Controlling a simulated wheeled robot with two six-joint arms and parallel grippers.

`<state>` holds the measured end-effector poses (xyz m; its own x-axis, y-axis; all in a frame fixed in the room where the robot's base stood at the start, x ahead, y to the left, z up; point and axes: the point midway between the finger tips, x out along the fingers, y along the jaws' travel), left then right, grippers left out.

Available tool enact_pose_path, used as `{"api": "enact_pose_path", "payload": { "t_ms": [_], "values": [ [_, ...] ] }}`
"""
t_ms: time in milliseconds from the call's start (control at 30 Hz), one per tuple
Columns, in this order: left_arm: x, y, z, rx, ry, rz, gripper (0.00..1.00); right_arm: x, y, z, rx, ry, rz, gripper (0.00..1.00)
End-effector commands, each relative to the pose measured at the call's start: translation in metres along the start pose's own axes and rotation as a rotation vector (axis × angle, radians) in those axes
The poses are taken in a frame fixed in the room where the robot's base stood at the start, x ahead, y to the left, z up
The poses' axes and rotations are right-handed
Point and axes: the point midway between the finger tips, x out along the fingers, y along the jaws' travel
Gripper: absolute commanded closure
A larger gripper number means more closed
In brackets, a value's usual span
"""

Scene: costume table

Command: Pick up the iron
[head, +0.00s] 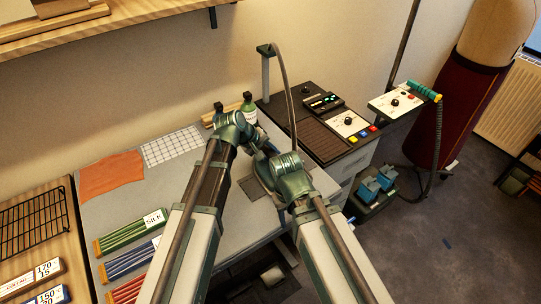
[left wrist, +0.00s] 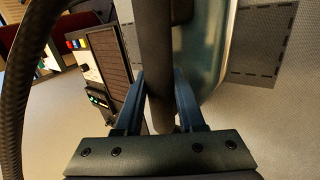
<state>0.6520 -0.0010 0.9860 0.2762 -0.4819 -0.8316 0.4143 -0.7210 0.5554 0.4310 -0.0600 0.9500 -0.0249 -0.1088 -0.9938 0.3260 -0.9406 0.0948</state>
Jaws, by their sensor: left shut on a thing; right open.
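The iron shows in the left wrist view as a dark handle (left wrist: 153,45) beside a shiny teal-grey body (left wrist: 208,55). My left gripper (left wrist: 158,88) has its two blue fingers closed on either side of the handle. In the head view the iron (head: 264,172) is mostly hidden among my wrists, at the right part of the grey table, close to a dark square patch (head: 258,188). Whether its sole touches the table cannot be told. My right gripper (head: 298,205) is open, close to the iron's right; its fingertips are hard to make out.
A cord (head: 285,85) rises from the iron's area to a post (head: 265,75). Cloths (head: 112,175) and labelled bundles (head: 132,235) lie left.

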Motion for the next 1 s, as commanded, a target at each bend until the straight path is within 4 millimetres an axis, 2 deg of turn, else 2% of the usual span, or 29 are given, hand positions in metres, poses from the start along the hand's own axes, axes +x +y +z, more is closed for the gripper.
{"api": "enact_pose_path", "payload": {
  "t_ms": [600, 833, 1000],
  "values": [
    [-0.068, 0.046, 0.000, -0.001, 0.000, 0.002, 1.00, -0.081, 0.008, 0.005, -0.002, 0.000, 0.000, 0.50],
    [-0.077, 0.052, 0.000, -0.001, 0.000, 0.002, 1.00, -0.092, 0.009, 0.005, -0.003, 0.000, 0.000, 0.50],
    [-0.071, 0.048, 0.000, -0.001, 0.000, 0.002, 1.00, -0.084, 0.008, 0.005, -0.002, 0.000, 0.000, 0.50]
  ]
}}
